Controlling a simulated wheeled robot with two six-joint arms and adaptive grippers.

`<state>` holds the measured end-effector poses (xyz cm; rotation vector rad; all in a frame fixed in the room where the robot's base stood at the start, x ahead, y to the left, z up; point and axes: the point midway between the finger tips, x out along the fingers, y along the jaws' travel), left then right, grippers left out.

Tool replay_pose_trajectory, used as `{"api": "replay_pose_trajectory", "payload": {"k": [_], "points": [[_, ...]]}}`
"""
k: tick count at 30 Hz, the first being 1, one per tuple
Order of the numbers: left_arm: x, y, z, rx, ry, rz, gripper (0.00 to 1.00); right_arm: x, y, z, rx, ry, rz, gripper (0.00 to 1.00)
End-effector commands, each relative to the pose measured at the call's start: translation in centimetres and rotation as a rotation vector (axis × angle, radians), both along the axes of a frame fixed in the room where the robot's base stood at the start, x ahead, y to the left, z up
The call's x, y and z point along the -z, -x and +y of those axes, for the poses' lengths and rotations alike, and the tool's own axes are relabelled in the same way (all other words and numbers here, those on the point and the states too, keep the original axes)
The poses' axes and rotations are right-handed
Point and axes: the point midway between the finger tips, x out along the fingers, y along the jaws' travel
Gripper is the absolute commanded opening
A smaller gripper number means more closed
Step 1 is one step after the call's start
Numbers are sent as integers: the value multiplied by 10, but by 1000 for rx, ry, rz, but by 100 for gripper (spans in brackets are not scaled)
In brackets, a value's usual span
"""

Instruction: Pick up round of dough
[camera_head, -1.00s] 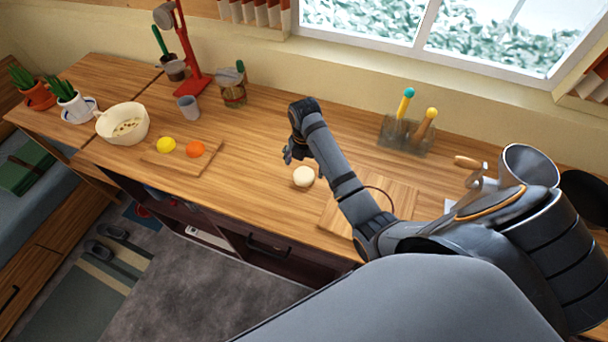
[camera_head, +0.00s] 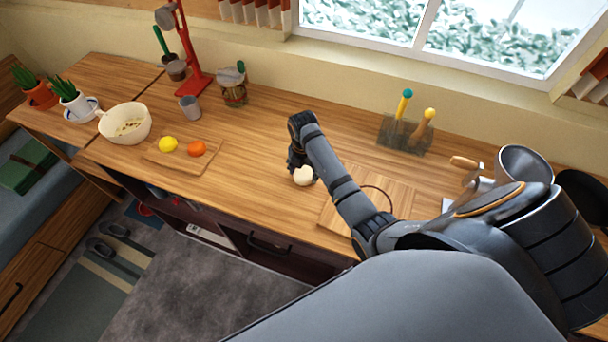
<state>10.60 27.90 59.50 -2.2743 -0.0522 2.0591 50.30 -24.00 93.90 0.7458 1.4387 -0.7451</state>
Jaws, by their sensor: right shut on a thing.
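The round of dough (camera_head: 303,177) is a small pale ball on the wooden counter, left of the square wooden board. My right gripper (camera_head: 301,167) points down over it and is shut on it, with the fingers at its top and sides. The gripper partly hides the upper part of the dough. I cannot tell whether the dough is clear of the counter. My left gripper is not in view.
A wooden board (camera_head: 336,209) lies under my right forearm. A small board (camera_head: 160,159) holds a yellow (camera_head: 168,144) and an orange (camera_head: 196,149) round thing. A cream bowl (camera_head: 125,122) stands at left. A utensil holder (camera_head: 404,136) is at the back. The counter's middle is clear.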

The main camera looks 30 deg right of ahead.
Motion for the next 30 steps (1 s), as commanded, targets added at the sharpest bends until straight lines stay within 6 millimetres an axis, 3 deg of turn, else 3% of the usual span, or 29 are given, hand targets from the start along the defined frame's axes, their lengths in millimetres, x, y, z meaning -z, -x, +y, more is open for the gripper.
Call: {"api": "replay_pose_trajectory", "payload": {"k": [8,13,18,19,20,24,30], "points": [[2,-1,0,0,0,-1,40,-7,-1,0,0,1,-1,33],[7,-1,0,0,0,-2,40,-34,2,-1,0,2,-5,33],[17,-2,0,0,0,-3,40,-70,36,-6,-1,3,-5,33],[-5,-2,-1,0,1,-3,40,-91,43,-7,0,3,-1,33],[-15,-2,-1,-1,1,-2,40,-101,50,-8,-1,3,0,33],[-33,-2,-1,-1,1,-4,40,-114,88,-14,-1,4,4,33],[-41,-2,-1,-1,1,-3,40,-125,124,-19,-2,5,2,33]]}}
